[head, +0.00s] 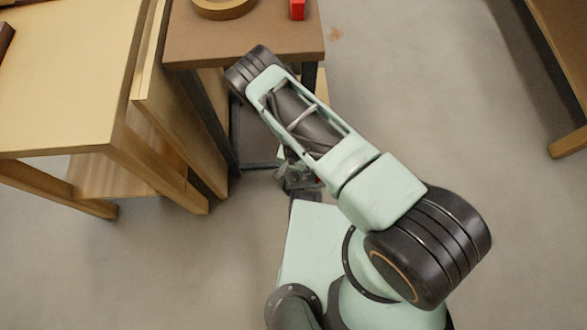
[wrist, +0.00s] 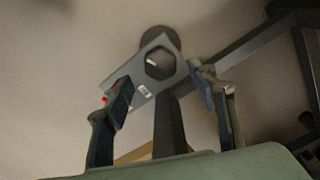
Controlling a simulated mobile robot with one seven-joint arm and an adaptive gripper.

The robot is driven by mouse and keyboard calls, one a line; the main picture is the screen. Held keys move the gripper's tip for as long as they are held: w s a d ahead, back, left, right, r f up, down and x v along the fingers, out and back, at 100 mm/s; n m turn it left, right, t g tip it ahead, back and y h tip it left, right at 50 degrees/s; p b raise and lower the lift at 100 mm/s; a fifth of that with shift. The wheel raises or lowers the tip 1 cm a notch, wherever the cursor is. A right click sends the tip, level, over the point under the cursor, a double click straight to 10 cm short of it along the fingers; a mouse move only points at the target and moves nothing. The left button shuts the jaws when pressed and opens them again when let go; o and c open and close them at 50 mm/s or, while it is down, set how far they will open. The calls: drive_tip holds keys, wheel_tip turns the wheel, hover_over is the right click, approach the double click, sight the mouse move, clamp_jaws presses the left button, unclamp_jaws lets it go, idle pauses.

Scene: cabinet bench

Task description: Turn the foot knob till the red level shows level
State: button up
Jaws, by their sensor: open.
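A small red block (head: 297,9), which may be the red level, stands on the brown bench top (head: 245,42) at the top edge of the head view; its reading cannot be made out. My gripper (wrist: 162,76) is open, with its two fingers apart in the wrist view. Between and beyond the fingers is a grey plate (wrist: 144,88) with a six-sided hole. A dark round disc (wrist: 160,34), perhaps the foot, shows behind it, with a dark leg (wrist: 168,125) below. I cannot tell whether the fingers touch the plate. In the head view my gripper (head: 298,177) is low beside the bench, mostly hidden by my arm.
A tan ring (head: 224,6) lies on the brown bench top. A light wooden table (head: 65,75) stands close at the left, and another wooden table (head: 558,45) is at the right. Open grey floor (head: 440,95) lies between the bench and the right table.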

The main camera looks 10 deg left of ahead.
wheel_tip(320, 180, down, 5)
drive_tip(key=shift+f+b, duration=0.1)
drive_tip(key=shift+b, duration=0.85)
drive_tip(key=c, duration=1.2)
